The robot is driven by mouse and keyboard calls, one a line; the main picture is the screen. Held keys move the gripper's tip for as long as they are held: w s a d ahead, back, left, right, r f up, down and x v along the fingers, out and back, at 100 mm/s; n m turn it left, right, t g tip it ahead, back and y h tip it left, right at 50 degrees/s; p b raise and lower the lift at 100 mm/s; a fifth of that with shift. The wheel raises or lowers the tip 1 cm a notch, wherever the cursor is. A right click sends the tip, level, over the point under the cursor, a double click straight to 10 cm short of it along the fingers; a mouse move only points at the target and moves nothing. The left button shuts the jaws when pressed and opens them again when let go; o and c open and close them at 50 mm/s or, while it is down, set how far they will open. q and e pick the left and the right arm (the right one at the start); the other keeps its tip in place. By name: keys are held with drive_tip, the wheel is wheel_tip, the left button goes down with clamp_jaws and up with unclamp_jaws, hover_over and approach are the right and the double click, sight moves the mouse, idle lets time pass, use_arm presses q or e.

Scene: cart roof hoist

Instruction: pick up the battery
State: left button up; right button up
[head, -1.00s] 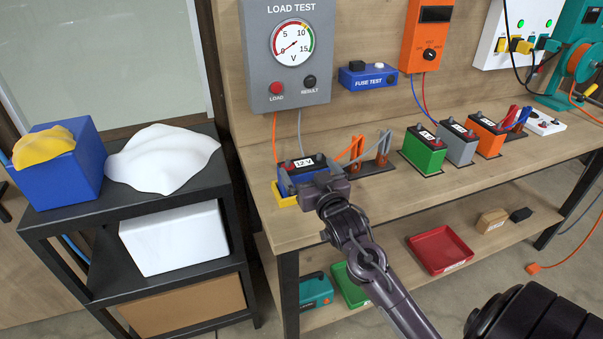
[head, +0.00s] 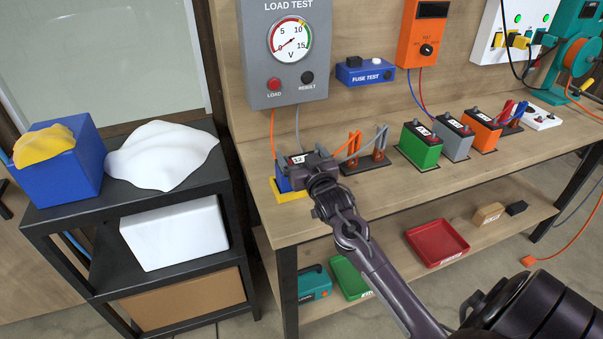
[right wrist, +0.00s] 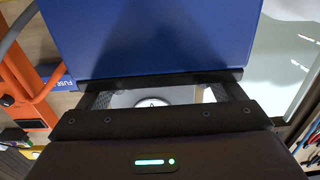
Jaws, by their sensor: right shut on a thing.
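The blue battery (head: 283,184), with a white label on top, stands at the left end of the workbench over a yellow base (head: 290,196). My right gripper (head: 308,172) is shut on it and hides much of its right and front sides. In the right wrist view, the battery's blue face (right wrist: 150,40) fills the top middle, between the fingers of my right gripper (right wrist: 162,88). I cannot tell whether the battery is clear of its base. My left gripper is not in view.
Green (head: 420,146), grey (head: 454,139) and orange (head: 482,131) batteries stand farther right on the bench. Clamps on a dark stand (head: 366,163) are close behind my gripper. The load tester (head: 286,55) hangs above. A black shelf cart (head: 65,212) stands at left.

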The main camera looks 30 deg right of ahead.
drive_tip(key=c, duration=0.7)
drive_tip(key=shift+w+r, duration=0.1)
drive_tip(key=shift+r, duration=0.1)
drive_tip(key=shift+c, duration=1)
